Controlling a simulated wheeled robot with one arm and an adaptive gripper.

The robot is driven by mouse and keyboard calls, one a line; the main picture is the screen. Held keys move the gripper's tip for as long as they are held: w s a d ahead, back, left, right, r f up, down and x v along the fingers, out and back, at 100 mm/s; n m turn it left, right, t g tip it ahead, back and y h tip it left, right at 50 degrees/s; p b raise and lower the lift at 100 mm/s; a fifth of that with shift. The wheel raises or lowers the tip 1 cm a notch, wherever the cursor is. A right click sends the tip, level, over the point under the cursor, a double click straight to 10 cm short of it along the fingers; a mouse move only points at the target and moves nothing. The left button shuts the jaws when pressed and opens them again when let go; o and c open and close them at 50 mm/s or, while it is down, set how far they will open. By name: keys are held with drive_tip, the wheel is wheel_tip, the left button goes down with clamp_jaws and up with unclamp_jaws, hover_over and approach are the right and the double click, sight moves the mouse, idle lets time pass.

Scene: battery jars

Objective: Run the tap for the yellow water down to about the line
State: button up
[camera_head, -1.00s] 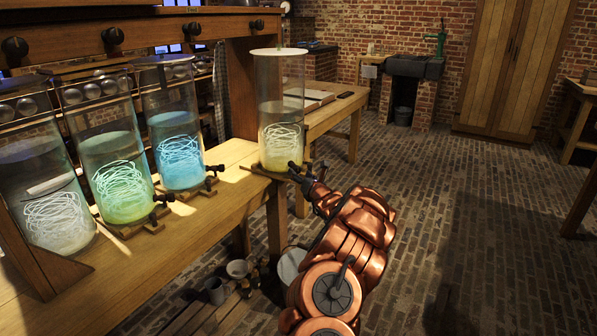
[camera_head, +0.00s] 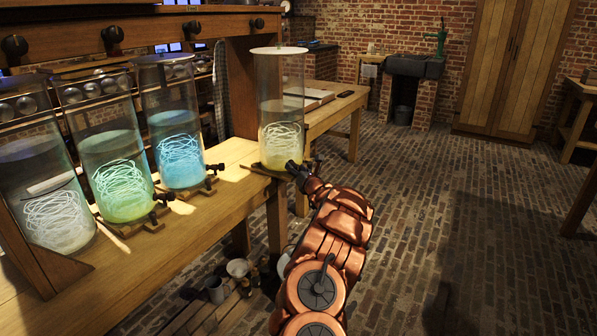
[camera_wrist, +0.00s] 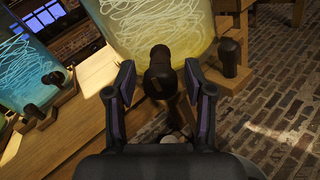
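The tall glass jar with yellow water (camera_head: 281,88) stands at the right end of the wooden bench, with a pale coil low inside and a white lid. I cannot make out a marked line on it. Its dark tap (camera_wrist: 158,75) sticks out toward me in the wrist view, with a second dark knob (camera_wrist: 230,55) to its right. My gripper (camera_wrist: 159,68) is open, one finger on each side of the tap; I cannot tell whether they touch it. In the head view my gripper (camera_head: 298,168) is at the jar's base and hides the tap.
Jars with blue (camera_head: 179,140), green (camera_head: 118,165) and clear (camera_head: 50,195) water stand to the left on the bench (camera_head: 185,230). The brick floor to the right is open.

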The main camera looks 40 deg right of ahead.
clamp_jaws()
drive_tip(key=shift+f+n+b, duration=0.2)
drive_tip(key=shift+n+b, duration=0.4)
drive_tip(key=shift+b, duration=0.4)
drive_tip(key=shift+n+b, duration=0.9)
drive_tip(key=shift+b, duration=0.3)
drive_tip(key=n+b, duration=0.3)
drive_tip(key=shift+b, duration=0.4)
drive_tip(key=shift+r+n, duration=0.15)
drive_tip(key=shift+n, duration=0.35)
drive_tip(key=shift+b, duration=0.4)
